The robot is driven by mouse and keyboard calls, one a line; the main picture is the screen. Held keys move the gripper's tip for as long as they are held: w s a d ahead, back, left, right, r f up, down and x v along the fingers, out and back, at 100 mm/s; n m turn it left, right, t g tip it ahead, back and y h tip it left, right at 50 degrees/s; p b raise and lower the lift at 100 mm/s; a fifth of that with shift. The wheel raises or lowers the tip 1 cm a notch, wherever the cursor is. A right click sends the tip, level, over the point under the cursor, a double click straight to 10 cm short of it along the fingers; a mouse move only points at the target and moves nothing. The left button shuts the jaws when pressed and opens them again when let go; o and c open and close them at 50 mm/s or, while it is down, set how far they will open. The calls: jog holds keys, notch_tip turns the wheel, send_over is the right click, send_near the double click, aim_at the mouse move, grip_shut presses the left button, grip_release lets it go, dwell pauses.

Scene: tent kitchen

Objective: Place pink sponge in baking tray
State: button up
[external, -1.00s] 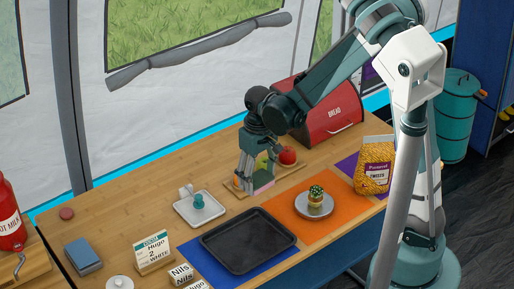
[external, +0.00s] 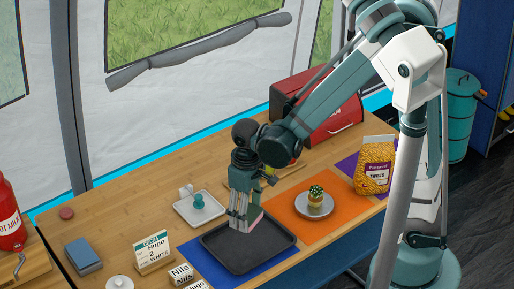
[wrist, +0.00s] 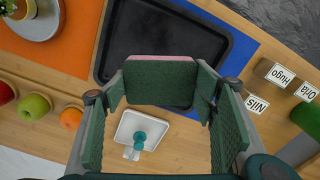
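The pink sponge (external: 257,220) is between the fingertips of my gripper (external: 243,222). In the wrist view its green face and a pink edge span the gap between the fingers, so the sponge (wrist: 160,84) is gripped by my gripper (wrist: 161,90). The black baking tray (external: 250,253) lies on a blue mat, and it also shows in the wrist view (wrist: 165,35). My gripper is above the tray's back left part, pointing down. I cannot tell whether the sponge touches the tray.
A small white tray with a teal object (external: 198,201) stands just left of the gripper. Name cards (external: 154,253) are at the left front. Fruit (wrist: 36,107) shows in the wrist view.

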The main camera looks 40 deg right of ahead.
jog(key=shift+f, duration=0.15)
jog(key=b, duration=0.2)
send_over(248, 246)
jog(key=shift+f, duration=2.8)
jog(key=shift+f+b, duration=0.45)
jog(key=shift+f, duration=1.65)
jog(key=shift+f, duration=0.15)
jog(key=o, duration=0.6)
jog(key=shift+r, duration=0.25)
jog(key=shift+r+p, duration=1.6)
jog(key=shift+r, duration=4.35)
